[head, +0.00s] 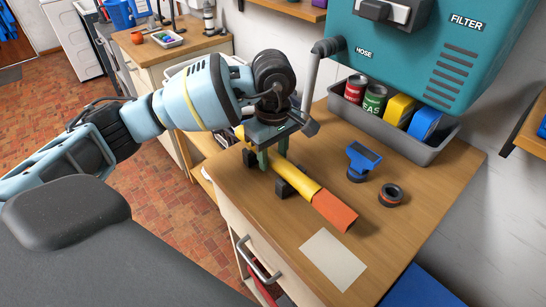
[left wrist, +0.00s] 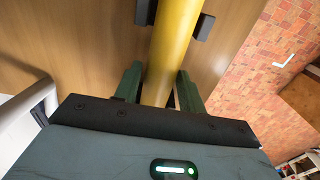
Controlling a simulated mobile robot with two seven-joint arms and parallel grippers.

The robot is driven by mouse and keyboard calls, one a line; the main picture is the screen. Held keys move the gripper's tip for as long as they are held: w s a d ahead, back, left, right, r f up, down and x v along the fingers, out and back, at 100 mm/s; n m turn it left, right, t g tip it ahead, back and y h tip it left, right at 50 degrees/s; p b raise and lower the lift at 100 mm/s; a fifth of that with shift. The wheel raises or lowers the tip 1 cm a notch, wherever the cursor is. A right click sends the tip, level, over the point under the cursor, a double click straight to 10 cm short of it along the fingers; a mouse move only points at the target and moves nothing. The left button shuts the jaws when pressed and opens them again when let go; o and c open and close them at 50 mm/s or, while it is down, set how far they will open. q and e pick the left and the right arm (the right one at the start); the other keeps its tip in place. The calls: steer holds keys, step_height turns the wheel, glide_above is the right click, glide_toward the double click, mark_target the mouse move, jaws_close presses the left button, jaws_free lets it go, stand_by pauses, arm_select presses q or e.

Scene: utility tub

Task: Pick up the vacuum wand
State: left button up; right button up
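The vacuum wand is a yellow tube (head: 300,181) with an orange end (head: 334,210). It lies across black supports (head: 285,188) on the wooden worktop. My left gripper (head: 268,158) is above the wand, pointing down, with its green fingers on either side of the tube. In the left wrist view, the yellow wand (left wrist: 174,45) runs between the fingers of the left gripper (left wrist: 160,78). The fingers look open, with a narrow dark gap beside the tube. The gripper body hides part of the wand. My right gripper is not in view.
A teal filter unit (head: 400,50) with a grey hose (head: 314,75) hangs over the back. A grey bin (head: 437,150) holds cans and boxes. A blue nozzle (head: 362,159), a dark ring (head: 391,195) and a pale sheet (head: 333,259) lie right of the wand.

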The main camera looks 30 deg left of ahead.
mark_target(273, 153)
arm_select(q)
steer(key=c, duration=0.7)
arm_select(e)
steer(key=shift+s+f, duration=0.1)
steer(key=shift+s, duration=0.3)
arm_select(q)
steer(key=shift+o, duration=0.2)
steer(key=shift+r, duration=0.25)
steer(key=shift+r, duration=1.3)
steer(key=shift+s+r, duration=0.2)
steer(key=shift+r, duration=0.1)
steer(key=s+d+r+b, duration=0.1)
steer(key=s+d, duration=0.1)
steer(key=s, duration=1.3)
steer(key=shift+s+d+r, duration=0.2)
steer(key=shift+s, duration=0.05)
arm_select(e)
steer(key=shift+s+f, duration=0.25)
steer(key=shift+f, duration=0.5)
